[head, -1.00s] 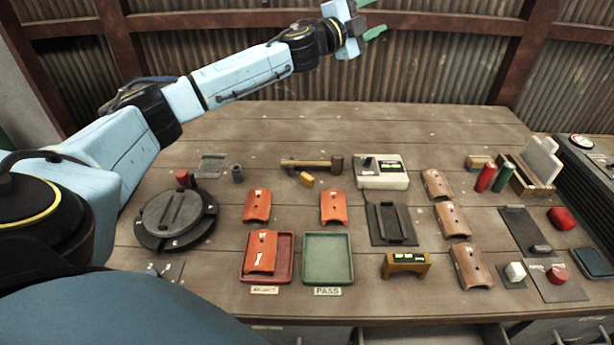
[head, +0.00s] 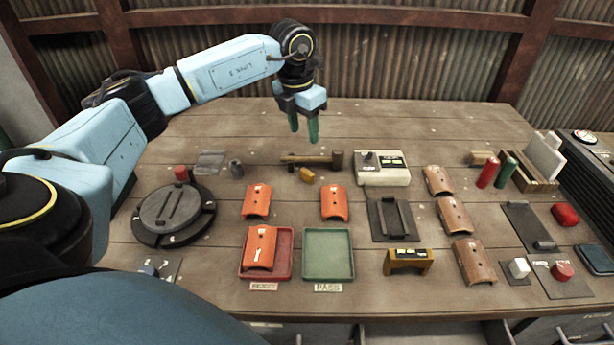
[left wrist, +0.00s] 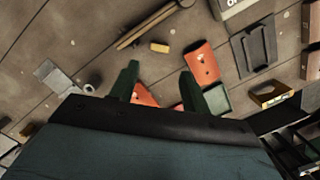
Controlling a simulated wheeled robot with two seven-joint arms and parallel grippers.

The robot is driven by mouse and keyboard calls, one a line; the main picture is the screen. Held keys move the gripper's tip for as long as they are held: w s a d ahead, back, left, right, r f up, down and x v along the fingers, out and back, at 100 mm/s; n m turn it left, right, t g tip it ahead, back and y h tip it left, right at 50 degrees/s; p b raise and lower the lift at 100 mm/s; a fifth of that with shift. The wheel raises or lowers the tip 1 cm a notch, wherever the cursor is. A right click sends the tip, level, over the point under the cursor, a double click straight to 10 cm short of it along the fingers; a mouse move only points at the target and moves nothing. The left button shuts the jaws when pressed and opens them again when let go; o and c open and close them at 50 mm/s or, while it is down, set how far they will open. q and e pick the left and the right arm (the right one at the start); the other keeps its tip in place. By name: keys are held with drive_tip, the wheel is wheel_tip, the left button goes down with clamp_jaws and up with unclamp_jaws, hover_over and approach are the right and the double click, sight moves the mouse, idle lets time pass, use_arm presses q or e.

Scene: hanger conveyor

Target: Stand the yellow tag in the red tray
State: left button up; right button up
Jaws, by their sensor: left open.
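The small yellow tag (head: 307,175) lies on the table just in front of the wooden mallet; it also shows in the left wrist view (left wrist: 160,47). The red tray (head: 284,273) sits at the front of the table, with an orange curved piece (head: 262,247) in it. My left gripper (head: 304,137) points down above the table's far part, behind the mallet in the head view. Its green fingers are apart with nothing between them, and they also show in the left wrist view (left wrist: 158,92). My right gripper is not in view.
A mallet (head: 337,160) lies right beside the tag. A green tray (head: 328,255) stands right of the red tray. Orange pieces (head: 334,203) lie behind the trays. A grey-white device (head: 382,168) stands to the right. The table's far left is clear.

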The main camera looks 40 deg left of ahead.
use_arm(q)
hover_over(307, 172)
drive_tip(key=f, duration=0.7)
drive_tip(key=shift+a+f, duration=0.25)
drive_tip(key=shift+f, duration=0.15)
drive_tip(key=shift+d+f, duration=0.2)
drive_tip(key=shift+f, duration=2.55)
